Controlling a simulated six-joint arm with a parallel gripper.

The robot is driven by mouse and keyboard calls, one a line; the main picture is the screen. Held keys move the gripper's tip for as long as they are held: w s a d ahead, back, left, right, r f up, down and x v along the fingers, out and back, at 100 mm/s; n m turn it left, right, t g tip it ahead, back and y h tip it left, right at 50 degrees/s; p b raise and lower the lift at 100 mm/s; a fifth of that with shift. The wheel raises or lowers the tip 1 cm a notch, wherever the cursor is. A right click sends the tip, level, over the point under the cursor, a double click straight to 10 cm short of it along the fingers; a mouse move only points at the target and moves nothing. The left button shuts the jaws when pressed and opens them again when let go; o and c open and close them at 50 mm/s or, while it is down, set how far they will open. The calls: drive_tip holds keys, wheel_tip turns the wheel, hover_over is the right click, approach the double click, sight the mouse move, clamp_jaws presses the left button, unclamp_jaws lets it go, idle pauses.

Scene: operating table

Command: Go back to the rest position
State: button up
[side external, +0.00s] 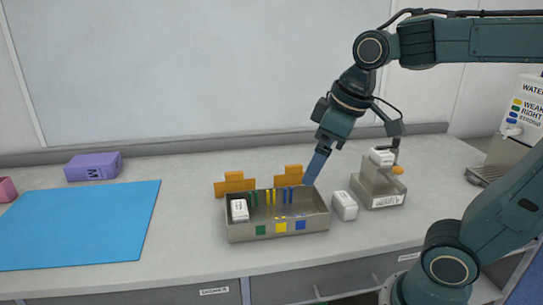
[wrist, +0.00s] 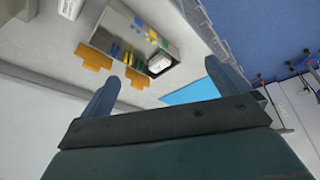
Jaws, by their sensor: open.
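My gripper (side external: 317,168) hangs above the back right corner of a metal tray (side external: 278,228), tilted down to the left. In the wrist view its two fingers stand wide apart with nothing between them, and my gripper (wrist: 160,80) is open and empty. The tray holds upright green, yellow and blue pieces and a white block (side external: 240,210) at its left end. The tray also shows in the wrist view (wrist: 184,50). No marker of a rest position shows.
Orange blocks (side external: 234,183) stand behind the tray. A white block (side external: 344,206) lies right of it, beside a metal stand (side external: 378,190). A purple box (side external: 93,167) and blue mat (side external: 80,222) are at left. A dispenser (side external: 520,118) stands at far right.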

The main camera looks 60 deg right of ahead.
drive_tip(key=s+f+m+t, duration=0.1)
drive_tip(key=s+f+m, duration=0.1)
drive_tip(key=s, duration=0.5)
drive_tip(key=shift+f+t, duration=0.3)
drive_tip(key=shift+f, duration=0.1)
